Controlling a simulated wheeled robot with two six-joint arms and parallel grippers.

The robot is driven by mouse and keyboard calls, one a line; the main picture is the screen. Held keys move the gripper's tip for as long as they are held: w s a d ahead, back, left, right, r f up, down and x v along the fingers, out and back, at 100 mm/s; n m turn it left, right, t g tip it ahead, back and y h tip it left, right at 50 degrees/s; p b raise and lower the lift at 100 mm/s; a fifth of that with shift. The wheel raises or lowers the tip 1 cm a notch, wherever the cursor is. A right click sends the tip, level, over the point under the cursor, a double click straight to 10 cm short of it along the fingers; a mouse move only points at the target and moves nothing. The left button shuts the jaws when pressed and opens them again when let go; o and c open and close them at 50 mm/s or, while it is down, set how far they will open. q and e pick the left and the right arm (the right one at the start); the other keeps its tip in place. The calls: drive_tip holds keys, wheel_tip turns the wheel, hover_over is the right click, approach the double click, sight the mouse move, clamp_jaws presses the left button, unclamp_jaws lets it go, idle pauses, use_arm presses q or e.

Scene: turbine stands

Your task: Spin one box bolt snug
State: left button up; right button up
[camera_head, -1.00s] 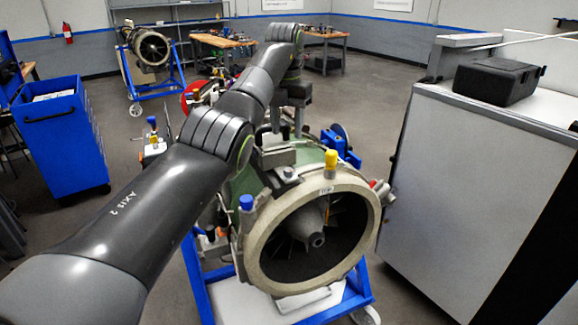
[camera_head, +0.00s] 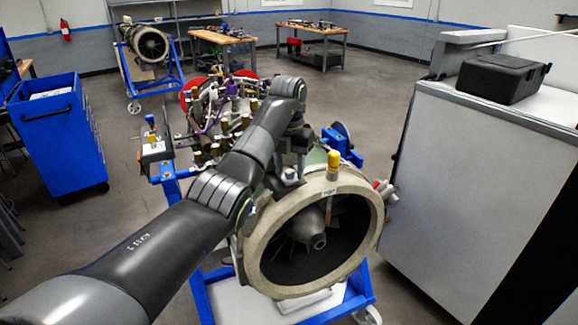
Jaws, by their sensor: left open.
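The turbine (camera_head: 262,258) lies in a blue wheeled stand, its round tan intake ring facing me. On top of its green casing sits a small grey box (camera_head: 288,186), mostly covered by my left arm and gripper. My left gripper (camera_head: 297,165) points down just above this box, its fingers open. A bolt is too small and too hidden to make out, and I cannot tell whether the fingertips touch anything. My right gripper is out of view.
A yellow-capped fitting (camera_head: 332,163) stands on the ring right of the gripper. A blue bracket (camera_head: 343,147) sits behind it. A tall grey cabinet (camera_head: 470,200) with a black case (camera_head: 502,79) closes off the right.

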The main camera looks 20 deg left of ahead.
use_arm(q)
clamp_jaws()
